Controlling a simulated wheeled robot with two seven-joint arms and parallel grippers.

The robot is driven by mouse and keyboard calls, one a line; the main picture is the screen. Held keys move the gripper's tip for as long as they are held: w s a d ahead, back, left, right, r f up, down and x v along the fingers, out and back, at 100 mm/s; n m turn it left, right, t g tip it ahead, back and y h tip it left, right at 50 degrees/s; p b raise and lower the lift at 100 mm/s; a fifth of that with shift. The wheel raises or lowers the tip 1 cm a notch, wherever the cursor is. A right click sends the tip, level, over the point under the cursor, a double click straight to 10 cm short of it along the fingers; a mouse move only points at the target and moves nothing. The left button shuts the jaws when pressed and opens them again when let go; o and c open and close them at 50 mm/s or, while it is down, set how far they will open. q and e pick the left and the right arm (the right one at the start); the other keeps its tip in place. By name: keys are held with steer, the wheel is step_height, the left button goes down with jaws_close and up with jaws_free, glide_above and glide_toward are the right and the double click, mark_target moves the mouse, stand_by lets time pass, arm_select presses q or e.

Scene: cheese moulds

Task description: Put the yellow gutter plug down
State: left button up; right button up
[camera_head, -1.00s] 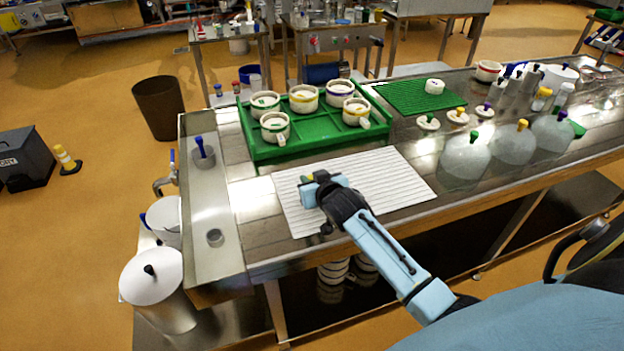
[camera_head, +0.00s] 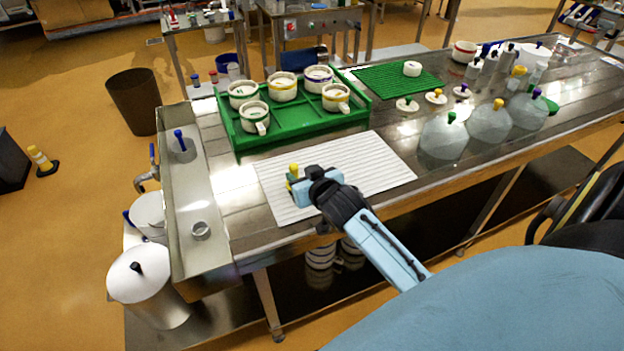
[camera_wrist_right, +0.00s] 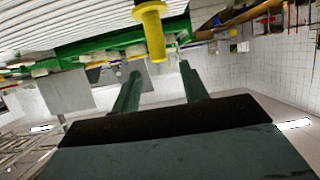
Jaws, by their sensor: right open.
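The yellow gutter plug (camera_head: 294,169) is on the white ribbed mat (camera_head: 372,160), towards its left side, and looks upright. In the right wrist view the yellow plug (camera_wrist_right: 152,32) shows just beyond the fingertips, its flared end towards the mat. My right gripper (camera_head: 291,184) is low over the mat, just at the plug. Its two green fingers (camera_wrist_right: 160,70) are apart with a clear gap between them in the wrist view. They do not appear to grip the plug. My left gripper is not in view.
A green tray (camera_head: 238,138) with several white moulds stands behind the mat. A green mat (camera_head: 385,80) with a white piece lies right of it. Clear domes (camera_head: 443,140) and small lids stand at the right. A sink trough (camera_head: 190,205) is at the left. The mat's right part is bare.

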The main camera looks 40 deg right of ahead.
steer(key=v, duration=0.5)
steer(key=shift+s+r, duration=0.15)
steer(key=shift+s, duration=0.2)
